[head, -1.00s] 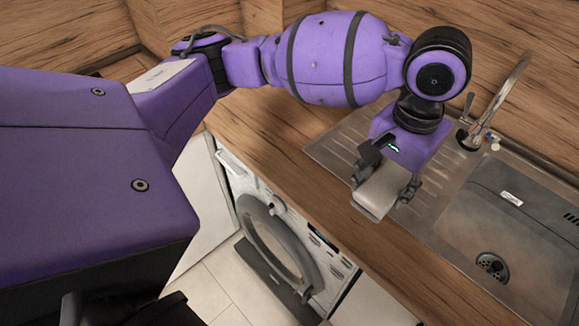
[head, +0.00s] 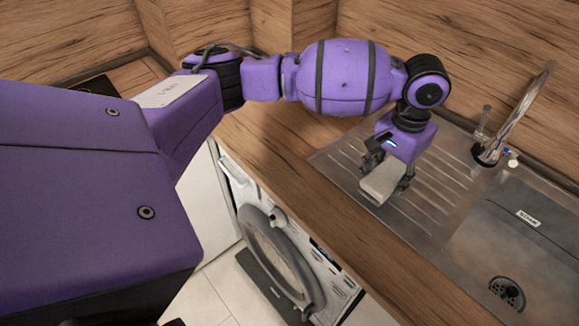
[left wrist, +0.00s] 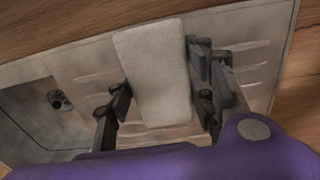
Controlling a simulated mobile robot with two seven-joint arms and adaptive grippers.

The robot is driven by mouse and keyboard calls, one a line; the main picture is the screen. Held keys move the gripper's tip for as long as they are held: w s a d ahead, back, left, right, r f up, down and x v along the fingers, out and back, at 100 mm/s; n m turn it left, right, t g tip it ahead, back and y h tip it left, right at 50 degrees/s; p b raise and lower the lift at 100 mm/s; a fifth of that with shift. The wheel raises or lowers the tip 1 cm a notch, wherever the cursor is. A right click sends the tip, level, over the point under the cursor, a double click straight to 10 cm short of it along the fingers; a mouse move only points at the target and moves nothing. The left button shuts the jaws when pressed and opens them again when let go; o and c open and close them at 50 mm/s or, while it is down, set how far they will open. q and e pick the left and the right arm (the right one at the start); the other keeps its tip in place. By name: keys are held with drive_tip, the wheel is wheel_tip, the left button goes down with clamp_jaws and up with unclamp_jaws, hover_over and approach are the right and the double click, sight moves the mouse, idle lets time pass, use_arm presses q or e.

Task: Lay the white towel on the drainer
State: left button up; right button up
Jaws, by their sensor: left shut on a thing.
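The white towel (head: 380,187), a small folded block, is between the fingers of my left gripper (head: 388,184) in the head view. In the left wrist view the towel (left wrist: 155,75) sits between the two dark fingers of the left gripper (left wrist: 162,105), which is shut on it. The drainer (head: 425,208) is the ribbed steel part of the sink unit. The towel is over the drainer; whether it touches the surface I cannot tell. The drainer's ribs (left wrist: 250,62) show beside the towel in the left wrist view. My right gripper is not in view.
The sink basin (head: 520,245) with its drain (head: 507,292) lies right of the drainer. A tap (head: 515,115) rises behind it. The wooden worktop (head: 300,185) runs along the front, with a washing machine (head: 285,255) below. The drainer is otherwise clear.

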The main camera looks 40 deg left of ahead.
sight(383, 183)
use_arm(q)
drive_tip(key=shift+w+f, duration=0.2)
drive_tip(key=shift+f, duration=1.35)
drive_tip(key=o, duration=1)
drive_tip(key=shift+f, duration=0.1)
